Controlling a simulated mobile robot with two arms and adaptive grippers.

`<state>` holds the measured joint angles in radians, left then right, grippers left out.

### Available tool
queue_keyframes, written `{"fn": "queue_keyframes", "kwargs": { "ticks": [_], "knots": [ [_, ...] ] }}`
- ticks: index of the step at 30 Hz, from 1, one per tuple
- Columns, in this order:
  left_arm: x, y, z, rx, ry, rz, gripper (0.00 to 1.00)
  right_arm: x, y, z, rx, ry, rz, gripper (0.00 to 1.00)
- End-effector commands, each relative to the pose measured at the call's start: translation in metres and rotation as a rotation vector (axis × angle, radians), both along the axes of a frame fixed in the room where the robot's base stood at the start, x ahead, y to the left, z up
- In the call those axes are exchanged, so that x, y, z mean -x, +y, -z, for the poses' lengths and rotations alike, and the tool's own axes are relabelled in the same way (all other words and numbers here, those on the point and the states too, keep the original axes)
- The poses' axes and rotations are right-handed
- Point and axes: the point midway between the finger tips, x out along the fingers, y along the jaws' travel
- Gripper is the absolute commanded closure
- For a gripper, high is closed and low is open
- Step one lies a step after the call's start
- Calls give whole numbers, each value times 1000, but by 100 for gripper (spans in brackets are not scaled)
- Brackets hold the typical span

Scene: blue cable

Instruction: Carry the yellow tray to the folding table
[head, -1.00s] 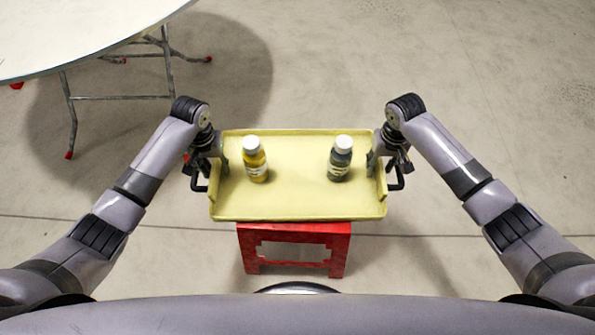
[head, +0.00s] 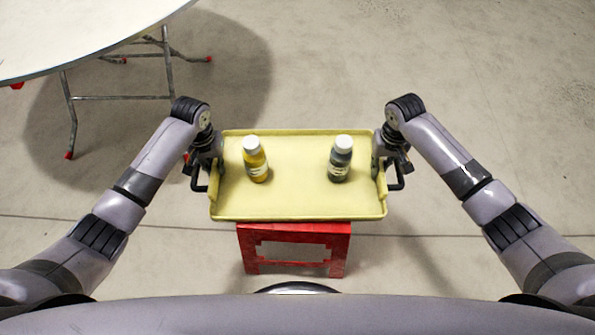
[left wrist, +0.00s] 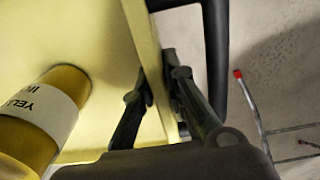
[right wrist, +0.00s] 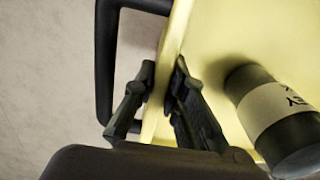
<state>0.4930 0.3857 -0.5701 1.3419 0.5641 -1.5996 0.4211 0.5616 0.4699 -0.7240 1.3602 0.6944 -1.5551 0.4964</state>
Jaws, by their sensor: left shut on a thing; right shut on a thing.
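The yellow tray (head: 297,195) is level in the middle of the head view, over a red stool. A yellow bottle (head: 256,163) and a dark grey bottle (head: 340,160), both with white caps, stand upright on it. My left gripper (head: 215,163) is shut on the tray's left side wall, and the left wrist view shows its fingers (left wrist: 160,90) on both sides of that wall. My right gripper (head: 380,163) is shut on the right side wall, which also lies between its fingers in the right wrist view (right wrist: 163,85). The round white folding table (head: 80,30) is at the upper left.
The red stool (head: 293,232) is below the tray's near edge; whether they touch is hard to tell. The folding table's metal legs (head: 120,97) with red feet reach toward my left arm. The concrete floor at the right and back is clear.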

Motion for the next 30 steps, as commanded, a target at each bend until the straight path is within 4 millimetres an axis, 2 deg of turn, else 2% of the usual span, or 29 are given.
{"fn": "queue_keyframes", "kwargs": {
  "ticks": [20,30],
  "knots": [
    [-2,0,-3,1,-4,0,100,-1,0,-3,-1,-4,0,100],
    [-1,0,-20,1,-4,0,100,-1,0,-20,-1,-3,0,100]
  ]
}}
